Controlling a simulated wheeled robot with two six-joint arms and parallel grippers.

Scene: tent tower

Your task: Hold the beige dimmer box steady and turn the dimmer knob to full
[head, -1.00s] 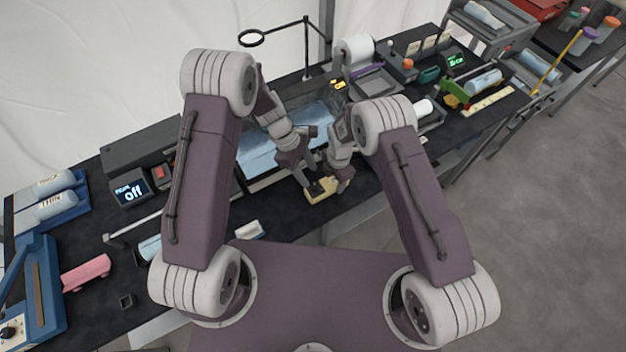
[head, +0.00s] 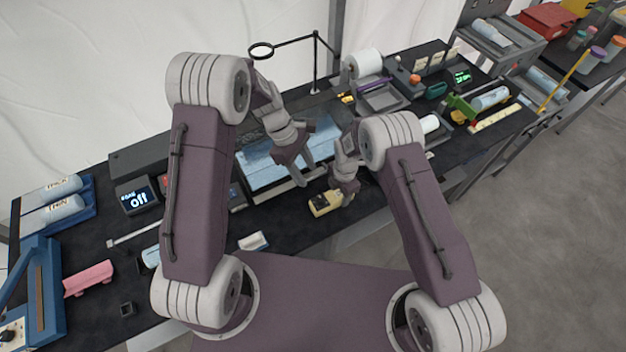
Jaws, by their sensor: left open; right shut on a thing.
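The beige dimmer box (head: 322,204) lies near the front edge of the dark table, in the middle of the head view. My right gripper (head: 340,196) is shut on its right end. The dark top of the box shows, but the knob and its setting are too small to make out. My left gripper (head: 302,178) is open and empty, above and to the left of the box, over the front edge of the light panel. It is apart from the box.
A light panel (head: 262,172) with a bluish sheet lies behind the box. A display reading "off" (head: 138,198) stands to the left. A small pale block (head: 253,241) lies near the front edge. A magnifier ring (head: 261,51) on a stand and a white roll (head: 365,64) stand behind.

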